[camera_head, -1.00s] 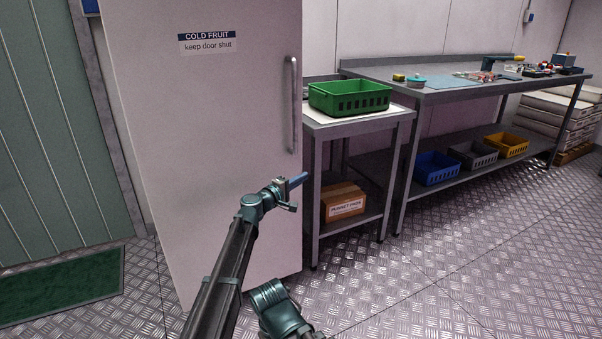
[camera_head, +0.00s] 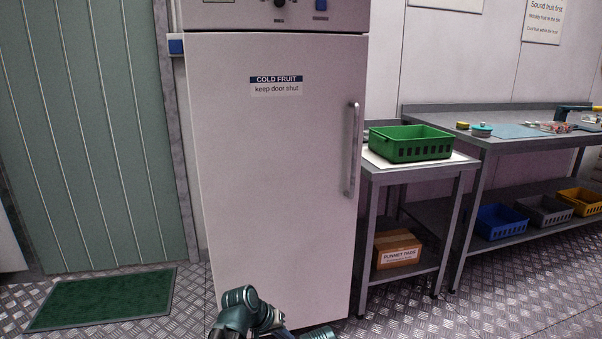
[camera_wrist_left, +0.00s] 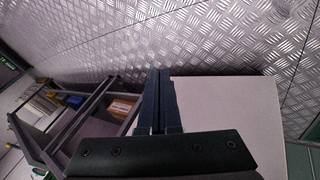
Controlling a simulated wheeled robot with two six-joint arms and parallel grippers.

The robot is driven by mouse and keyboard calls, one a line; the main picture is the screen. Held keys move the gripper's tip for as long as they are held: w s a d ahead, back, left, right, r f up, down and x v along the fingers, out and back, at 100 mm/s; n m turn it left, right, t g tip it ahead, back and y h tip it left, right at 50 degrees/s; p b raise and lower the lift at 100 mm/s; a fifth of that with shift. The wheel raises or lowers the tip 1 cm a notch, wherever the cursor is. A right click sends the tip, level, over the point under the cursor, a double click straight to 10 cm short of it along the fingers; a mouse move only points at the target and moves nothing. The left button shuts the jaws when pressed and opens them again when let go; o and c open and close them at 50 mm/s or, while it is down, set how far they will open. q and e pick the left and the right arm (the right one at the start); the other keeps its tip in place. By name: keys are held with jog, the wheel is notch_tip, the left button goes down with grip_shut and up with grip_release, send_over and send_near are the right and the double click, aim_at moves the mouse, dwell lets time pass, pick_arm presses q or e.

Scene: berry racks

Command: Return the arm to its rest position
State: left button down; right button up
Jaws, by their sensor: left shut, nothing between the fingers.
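My left gripper (camera_wrist_left: 159,102) shows in the left wrist view with its two dark fingers pressed together and nothing between them. In that view it lies over the edge of the pale cabinet and the metal floor, apart from any object. In the head view only parts of my arm show at the bottom edge, in front of the cold fruit cabinet (camera_head: 275,200), and no fingertips can be made out there. The cabinet door is shut. My right gripper is not in view.
Beside the cabinet, a small table (camera_head: 455,166) holds a green crate (camera_head: 410,150), with a cardboard box (camera_head: 397,252) on its lower shelf. A longer bench (camera_head: 500,146) stands further right. A green mat (camera_head: 105,300) lies at the left. Metal floor near the mat is clear.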

pick_arm(q)
jog(key=s+a+f+g+y, duration=0.3)
jog(key=s+a+y, duration=0.2)
jog(key=s+a, duration=0.85)
jog(key=s+d+r+m+y+p, duration=0.25)
jog(key=s+d+m, duration=0.2)
jog(key=d, duration=0.65)
notch_tip(320, 180, up, 38)
jog(key=h+p, duration=0.1)
jog(key=p, duration=3.7)
jog(key=shift+s+d+n+g, duration=0.15)
jog(key=shift+n+g, duration=0.15)
jog(key=shift+n, duration=0.05)
jog(key=shift+f, duration=0.1)
